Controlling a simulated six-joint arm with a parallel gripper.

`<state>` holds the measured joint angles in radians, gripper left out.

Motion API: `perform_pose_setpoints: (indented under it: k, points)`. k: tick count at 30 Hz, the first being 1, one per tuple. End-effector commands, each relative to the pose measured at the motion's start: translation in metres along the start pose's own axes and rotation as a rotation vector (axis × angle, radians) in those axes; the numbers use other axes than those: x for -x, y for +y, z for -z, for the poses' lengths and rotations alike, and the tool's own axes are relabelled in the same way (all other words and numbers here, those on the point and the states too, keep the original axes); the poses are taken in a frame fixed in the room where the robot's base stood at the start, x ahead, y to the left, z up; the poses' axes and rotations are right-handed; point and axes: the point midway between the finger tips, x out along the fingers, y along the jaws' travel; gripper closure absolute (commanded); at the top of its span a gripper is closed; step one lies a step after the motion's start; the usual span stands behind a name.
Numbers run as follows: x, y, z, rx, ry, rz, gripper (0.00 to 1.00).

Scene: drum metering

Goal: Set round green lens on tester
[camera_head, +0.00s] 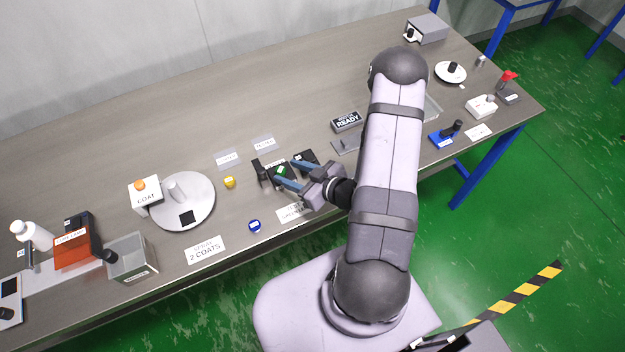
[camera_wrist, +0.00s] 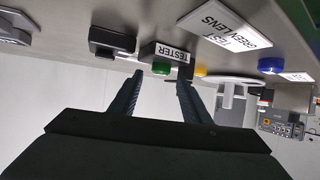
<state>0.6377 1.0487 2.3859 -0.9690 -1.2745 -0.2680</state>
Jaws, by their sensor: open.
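The round green lens (camera_head: 281,171) shows on the dark tester (camera_head: 264,174), between the fingers of my gripper (camera_head: 285,173). In the wrist view, which is upside down, the green lens (camera_wrist: 161,68) is at the top face of the tester, whose white label (camera_wrist: 173,53) reads TESTER. I cannot tell whether it sits fully flat. My gripper (camera_wrist: 158,80) is open, with one finger on each side of the lens and no clear contact. Parts of the tester are hidden by my fingers in the head view.
A yellow lens (camera_head: 229,182) and a blue lens (camera_head: 254,225) lie on the table to the left. A white turntable (camera_head: 205,208) and a clear bin (camera_head: 131,258) are farther left.

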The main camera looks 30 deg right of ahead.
Motion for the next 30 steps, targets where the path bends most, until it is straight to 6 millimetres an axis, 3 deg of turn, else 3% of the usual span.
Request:
perform_pose_setpoints:
  k: [15, 22, 30]
  points:
    - [0.076, 0.001, 0.002, -0.002, 0.0, -0.004, 0.57]
    - [0.091, 0.0, 0.001, -0.001, 0.0, -0.002, 0.57]
    - [0.094, 0.0, -0.001, 0.003, -0.005, 0.001, 0.57]
